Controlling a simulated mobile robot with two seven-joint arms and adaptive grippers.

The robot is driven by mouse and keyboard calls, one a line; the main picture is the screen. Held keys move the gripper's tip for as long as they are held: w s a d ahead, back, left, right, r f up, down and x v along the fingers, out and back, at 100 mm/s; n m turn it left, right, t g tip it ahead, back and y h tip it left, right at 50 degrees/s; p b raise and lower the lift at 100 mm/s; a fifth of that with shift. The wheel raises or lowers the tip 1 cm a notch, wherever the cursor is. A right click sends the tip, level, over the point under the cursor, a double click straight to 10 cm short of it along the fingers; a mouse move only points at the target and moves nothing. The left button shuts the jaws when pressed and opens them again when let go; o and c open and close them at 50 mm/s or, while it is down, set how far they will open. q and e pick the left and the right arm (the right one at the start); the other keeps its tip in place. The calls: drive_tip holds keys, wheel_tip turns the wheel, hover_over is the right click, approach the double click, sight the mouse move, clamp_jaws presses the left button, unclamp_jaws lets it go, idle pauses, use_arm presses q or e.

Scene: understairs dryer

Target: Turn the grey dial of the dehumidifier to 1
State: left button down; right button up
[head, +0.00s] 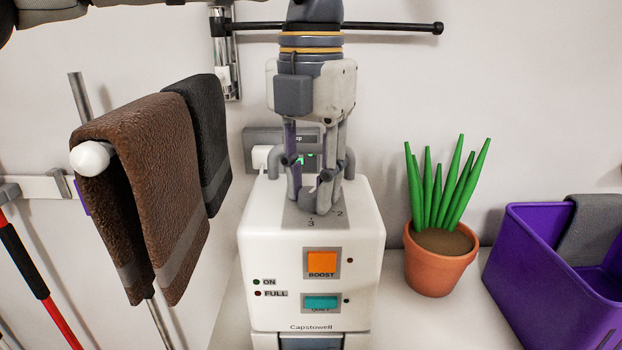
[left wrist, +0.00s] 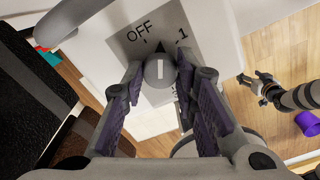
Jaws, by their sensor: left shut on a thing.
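The white dehumidifier (head: 312,250) stands in the middle of the head view. Its grey dial (left wrist: 159,70) sits on a grey top panel (left wrist: 150,35) marked OFF and 1; 2 and 3 show in the head view. The dial's white line points up in the left wrist view, between the OFF and 1 marks. My left gripper (head: 318,195) reaches down from above and is shut on the dial, one finger on each side. In the left wrist view its purple-padded fingers flank the dial. My right gripper (left wrist: 262,90) shows small at the right of that view, away from the dehumidifier, its fingers apart.
Grey handles rise beside the dial on the dehumidifier's top. Brown (head: 140,180) and dark (head: 203,140) towels hang at the left. A potted plant (head: 436,262) and a purple bin (head: 535,270) stand at the right. A black rail (head: 390,27) runs along the wall behind.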

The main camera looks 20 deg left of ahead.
sight(311, 192)
use_arm(q)
drive_tip(key=m, duration=0.5)
drive_tip(key=shift+m, duration=0.7)
drive_tip(key=c, duration=1.2)
unclamp_jaws()
drive_tip(key=shift+c, duration=0.2)
wheel_tip(311, 192, up, 12)
